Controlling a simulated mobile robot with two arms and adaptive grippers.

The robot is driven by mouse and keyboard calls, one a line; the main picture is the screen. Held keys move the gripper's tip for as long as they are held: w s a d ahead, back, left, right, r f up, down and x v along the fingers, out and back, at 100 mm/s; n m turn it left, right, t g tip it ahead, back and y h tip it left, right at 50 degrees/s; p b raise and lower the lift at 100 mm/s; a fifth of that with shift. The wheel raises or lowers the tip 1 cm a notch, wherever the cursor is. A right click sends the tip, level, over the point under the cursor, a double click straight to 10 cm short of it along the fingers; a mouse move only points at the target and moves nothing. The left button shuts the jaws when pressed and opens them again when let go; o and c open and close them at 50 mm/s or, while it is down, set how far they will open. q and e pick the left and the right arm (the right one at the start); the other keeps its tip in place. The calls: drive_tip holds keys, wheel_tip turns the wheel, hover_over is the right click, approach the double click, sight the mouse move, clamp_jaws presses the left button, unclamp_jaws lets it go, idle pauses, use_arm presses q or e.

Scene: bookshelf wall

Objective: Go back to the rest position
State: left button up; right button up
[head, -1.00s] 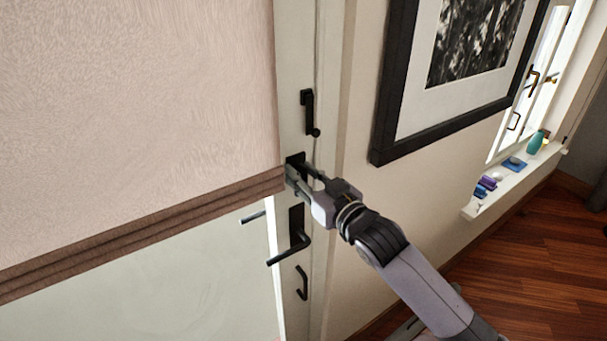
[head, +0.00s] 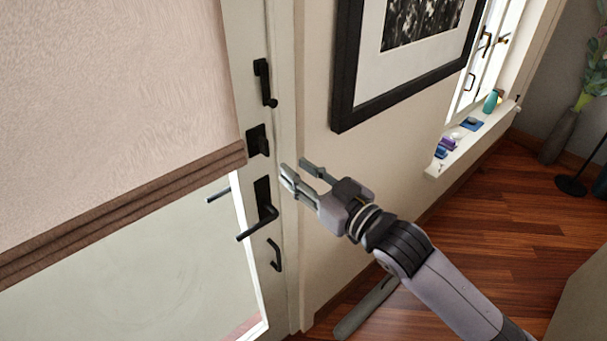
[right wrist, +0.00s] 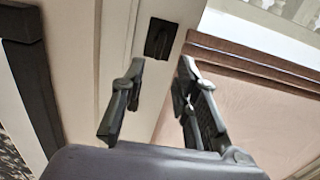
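My right gripper (head: 293,168) is open and empty in front of the white door frame. Its two fingers stand apart with a clear gap. The black lock plate (head: 258,140) with a knob on the door lies just up and left of the fingertips, apart from them. In the right wrist view the open fingers (right wrist: 161,66) show below the black plate (right wrist: 160,38), with nothing between them. My left gripper is not in the head view.
A black door handle (head: 262,222) juts out left of the gripper. A brown-edged blind (head: 120,110) covers the door's upper part. A black-framed picture (head: 345,85) hangs to the right. A windowsill (head: 470,145) holds small items. Wooden floor (head: 500,240) lies open at right.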

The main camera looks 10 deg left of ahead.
drive_tip(key=shift+s+d, duration=0.25)
drive_tip(key=shift+d, duration=0.05)
drive_tip(key=shift+w+f, duration=0.1)
drive_tip(key=w+d+f+m+t+h, duration=0.1)
drive_tip(key=w+d+f+m+h, duration=0.2)
drive_tip(key=f, duration=0.7)
drive_tip(key=w+d+f+m+h, duration=0.1)
drive_tip(key=w+d+f+h, duration=0.2)
drive_tip(key=w+d+f, duration=0.5)
drive_tip(key=s+d+f+m+g+h, duration=0.1)
drive_tip(key=s+d+f, duration=0.2)
drive_tip(key=f, duration=0.5)
drive_tip(key=s+d+f+m+h, duration=0.1)
drive_tip(key=s+d+f+h, duration=0.15)
drive_tip(key=f, duration=0.55)
drive_tip(key=s+d+f+m+g+h, duration=0.1)
drive_tip(key=s+d+f, duration=0.25)
drive_tip(key=f, duration=0.45)
drive_tip(key=s+d+f+m+g+h, duration=0.1)
drive_tip(key=s+d+f+g, duration=0.3)
drive_tip(key=s+f, duration=0.9)
drive_tip(key=s+d+f+g+h, duration=0.2)
drive_tip(key=s+d+f, duration=0.4)
drive_tip(key=s+f, duration=0.7)
drive_tip(key=s+d+f+g, duration=0.2)
drive_tip(key=s+g, duration=0.1)
drive_tip(key=s, duration=1.8)
drive_tip(key=shift+d+f+h, duration=0.15)
drive_tip(key=shift+h, duration=0.2)
